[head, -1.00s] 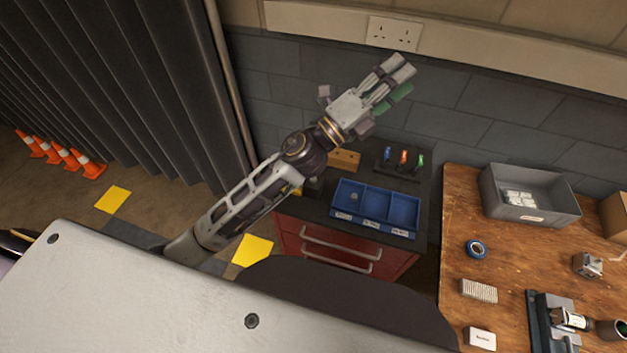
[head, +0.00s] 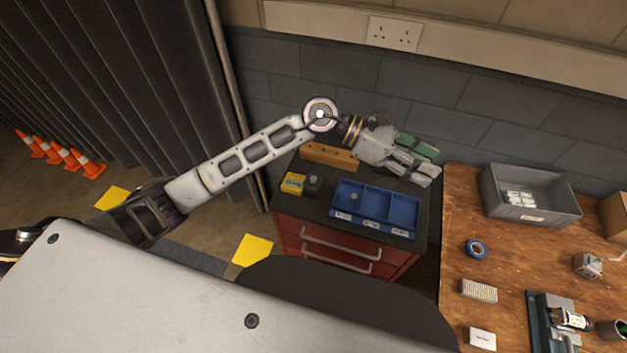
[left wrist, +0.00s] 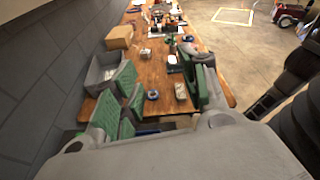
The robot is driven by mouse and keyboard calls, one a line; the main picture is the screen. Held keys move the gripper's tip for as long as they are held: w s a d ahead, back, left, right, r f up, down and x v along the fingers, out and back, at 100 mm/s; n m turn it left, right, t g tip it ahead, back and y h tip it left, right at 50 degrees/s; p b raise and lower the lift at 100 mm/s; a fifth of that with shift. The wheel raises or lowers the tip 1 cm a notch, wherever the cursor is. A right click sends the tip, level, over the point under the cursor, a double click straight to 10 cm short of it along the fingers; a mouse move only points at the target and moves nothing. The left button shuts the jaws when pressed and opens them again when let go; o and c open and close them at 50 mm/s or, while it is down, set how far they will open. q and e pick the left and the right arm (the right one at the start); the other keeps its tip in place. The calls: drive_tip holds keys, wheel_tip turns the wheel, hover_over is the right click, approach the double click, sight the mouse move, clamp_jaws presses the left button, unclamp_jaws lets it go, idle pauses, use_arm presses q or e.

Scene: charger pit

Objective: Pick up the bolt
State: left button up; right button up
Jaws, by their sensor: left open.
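No bolt can be made out for certain. A small grey piece (head: 354,196) lies in the left compartment of the blue three-part tray (head: 375,228) on the red drawer cabinet; it is too small to identify. My left gripper (head: 426,162) is open and empty, above the back right of the cabinet top, behind and to the right of the tray. It hides the rack of coloured pieces there. In the left wrist view, its green-padded fingers (left wrist: 160,85) are spread apart, with the workbench beyond them. My right gripper is not in view.
A yellow box (head: 293,184), a dark block (head: 314,185) and a wooden block (head: 329,157) stand left of the tray. The wooden bench (head: 520,260) at right holds a grey bin (head: 530,205), blue tape (head: 477,249) and a black fixture (head: 550,318). The wall is close behind.

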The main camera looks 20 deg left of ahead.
use_arm(q)
drive_tip(key=w+a+f+m+y, duration=0.3)
drive_tip(key=w+a+f+y, duration=0.1)
drive_tip(key=a+f+y, duration=0.45)
drive_tip(key=w+a+f+y, duration=0.1)
drive_tip(key=w+a+y, duration=0.1)
drive_tip(key=a, duration=0.6)
drive_tip(key=w+a+m+t+y, duration=0.1)
drive_tip(key=a+y, duration=0.3)
drive_tip(key=a, duration=0.4)
drive_tip(key=shift+w+a+f, duration=0.25)
drive_tip(key=shift+w+f, duration=0.1)
drive_tip(key=shift+w, duration=0.55)
drive_tip(key=shift+f+y, duration=0.1)
drive_tip(key=shift+y, duration=0.15)
drive_tip(key=p, duration=0.1)
hover_over(314, 178)
drive_tip(key=shift+w+f, duration=0.2)
drive_tip(key=shift+f, duration=1.9)
drive_tip(key=shift+w+f, duration=0.15)
drive_tip(key=shift+f, duration=1.95)
drive_tip(key=shift+f, duration=0.15)
drive_tip(key=shift+s+f+p, duration=0.2)
drive_tip(key=shift+f+p, duration=0.2)
drive_tip(key=shift+f, duration=0.2)
drive_tip(key=shift+s+f+p, duration=0.15)
drive_tip(key=shift+f+p, duration=0.2)
drive_tip(key=shift+f, duration=1.5)
